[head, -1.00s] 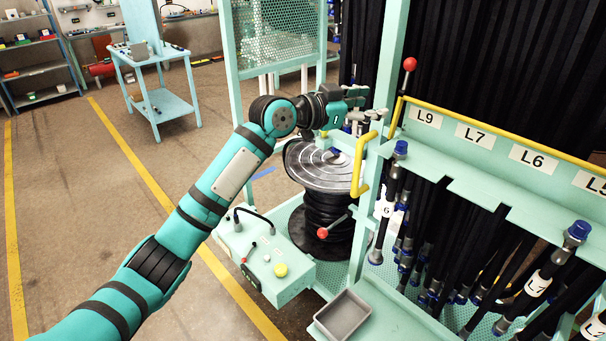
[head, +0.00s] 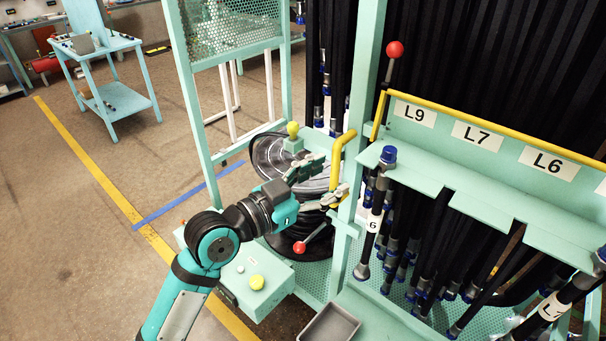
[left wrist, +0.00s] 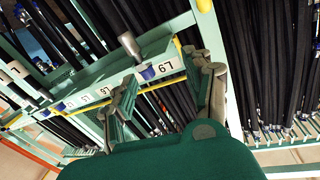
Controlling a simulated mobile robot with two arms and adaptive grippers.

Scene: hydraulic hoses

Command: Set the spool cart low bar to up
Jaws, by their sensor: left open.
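The spool cart is a mint-green frame (head: 365,100) with a black hose spool (head: 270,152) low inside it. A low lever with a red ball knob (head: 300,247) sits in front of the spool; its short rod slants up to the right from the knob. I cannot tell for sure that this is the low bar. My left gripper (head: 326,180) is open and empty, above the red knob and left of a yellow handle (head: 338,160). Its fingers overlap the spool in the picture. Its two fingers also show in the left wrist view (left wrist: 170,75), apart. My right gripper is out of view.
A second red-knobbed lever (head: 395,48) stands upright at the post. A green control box (head: 255,275) lies below my arm. A grey tray (head: 330,325) is at the bottom. Hoses hang under the labelled shelf (head: 450,185) at right.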

